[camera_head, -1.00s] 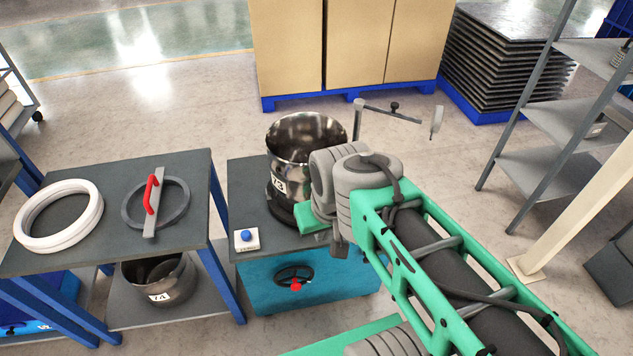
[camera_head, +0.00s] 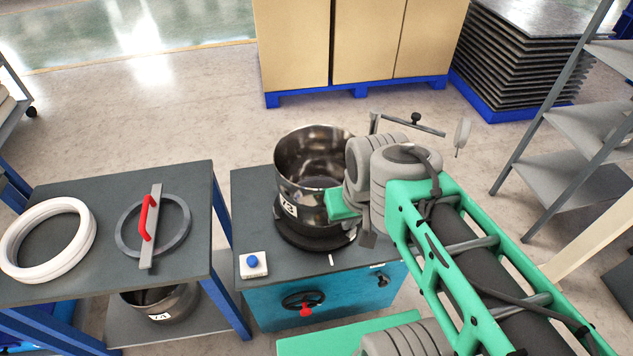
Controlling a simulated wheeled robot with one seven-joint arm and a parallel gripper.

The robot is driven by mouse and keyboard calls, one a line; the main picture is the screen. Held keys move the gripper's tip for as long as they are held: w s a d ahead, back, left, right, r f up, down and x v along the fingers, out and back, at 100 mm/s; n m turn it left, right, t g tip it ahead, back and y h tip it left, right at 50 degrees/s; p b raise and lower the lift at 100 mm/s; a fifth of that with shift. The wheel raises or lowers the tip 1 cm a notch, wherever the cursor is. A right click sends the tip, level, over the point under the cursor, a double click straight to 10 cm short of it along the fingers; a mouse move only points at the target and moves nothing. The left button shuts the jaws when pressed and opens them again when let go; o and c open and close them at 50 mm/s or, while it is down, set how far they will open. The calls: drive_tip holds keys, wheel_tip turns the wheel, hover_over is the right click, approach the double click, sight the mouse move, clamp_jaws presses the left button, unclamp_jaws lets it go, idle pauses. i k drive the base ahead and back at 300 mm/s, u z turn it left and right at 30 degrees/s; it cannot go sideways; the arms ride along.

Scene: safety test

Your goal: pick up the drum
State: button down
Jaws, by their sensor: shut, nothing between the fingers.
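A shiny, open-topped metal drum (camera_head: 290,190) marked "73" stands upright on a dark round base (camera_head: 295,238) on the turquoise machine cabinet (camera_head: 262,295). I see into it and it looks empty. My green and grey arm reaches in from the lower right, and its wrist covers part of the drum's right side. My gripper (camera_head: 367,238) shows only as a small grey piece below the wrist, just right of the drum's lower part. It is shut and holds nothing. Whether it touches the drum is hard to tell. A second metal drum (camera_head: 170,305) sits on the left table's lower shelf.
The left table (camera_head: 95,270) holds a white ring (camera_head: 20,262) and a grey ring with a red-handled bar (camera_head: 150,225). A blue button box (camera_head: 253,264) sits on the cabinet. A thin metal crank arm (camera_head: 410,125) stands behind my wrist. Grey shelves (camera_head: 580,130) stand right.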

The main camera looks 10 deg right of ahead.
sight(309, 161)
drive_tip(key=z, duration=0.4)
drive_tip(key=k, duration=0.8)
drive_tip(key=u, duration=1.4)
drive_tip(key=i, duration=0.5)
